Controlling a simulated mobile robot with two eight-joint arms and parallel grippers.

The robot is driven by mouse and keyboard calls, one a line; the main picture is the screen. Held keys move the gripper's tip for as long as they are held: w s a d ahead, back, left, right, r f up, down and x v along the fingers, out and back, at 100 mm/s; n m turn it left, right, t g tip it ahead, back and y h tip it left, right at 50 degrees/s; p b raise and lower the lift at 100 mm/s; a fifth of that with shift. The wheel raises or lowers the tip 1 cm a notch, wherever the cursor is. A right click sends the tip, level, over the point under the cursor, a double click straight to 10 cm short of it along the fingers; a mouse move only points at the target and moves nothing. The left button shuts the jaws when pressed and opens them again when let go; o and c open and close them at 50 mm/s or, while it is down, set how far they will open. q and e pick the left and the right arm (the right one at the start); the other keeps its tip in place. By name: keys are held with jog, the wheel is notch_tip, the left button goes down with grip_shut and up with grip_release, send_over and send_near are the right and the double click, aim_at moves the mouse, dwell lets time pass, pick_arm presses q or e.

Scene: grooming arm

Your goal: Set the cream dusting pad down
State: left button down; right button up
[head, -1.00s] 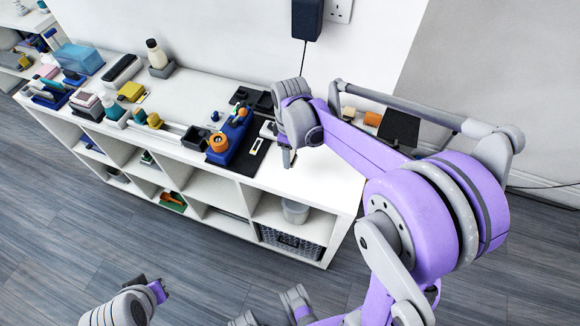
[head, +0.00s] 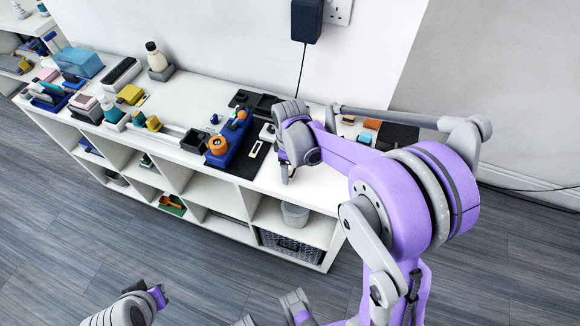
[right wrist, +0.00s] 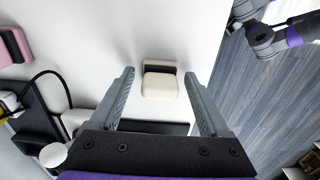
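The cream dusting pad (right wrist: 160,84) shows in the right wrist view as a small pale block with a dark strip behind it. It appears to rest on the white top. My right gripper (right wrist: 159,98) has a finger on each side of it, with a visible gap to both, so it is open. In the head view the right gripper (head: 287,175) is low over the front edge of the unit; the pad cannot be made out there. My left gripper (head: 158,296) is at the lower left over the floor; its fingers are unclear.
A blue holder (head: 229,145) with orange parts stands on a dark mat left of my right gripper. A pink block (right wrist: 14,46) lies at the left in the wrist view. Bottles and boxes fill the unit's left part. Floor (right wrist: 252,95) lies beyond its edge.

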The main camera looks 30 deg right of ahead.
jog(key=shift+r, duration=0.5)
notch_tip(320, 180, up, 11)
jog(key=p, duration=0.2)
jog(key=s+a+f+m+t, duration=0.1)
jog(key=s+a+m+t, duration=0.1)
jog(key=s, duration=0.6)
jog(key=s+a+f+m+t, duration=0.2)
jog(key=s+a+m, duration=0.3)
jog(key=s, duration=0.3)
jog(key=shift+s+f+m+t, duration=0.3)
jog(key=shift+m+t, duration=0.2)
jog(key=shift+t, duration=0.1)
jog(key=r+p, duration=0.1)
jog(key=w+r+p, duration=0.1)
jog(key=r, duration=0.1)
jog(key=shift+d, duration=0.1)
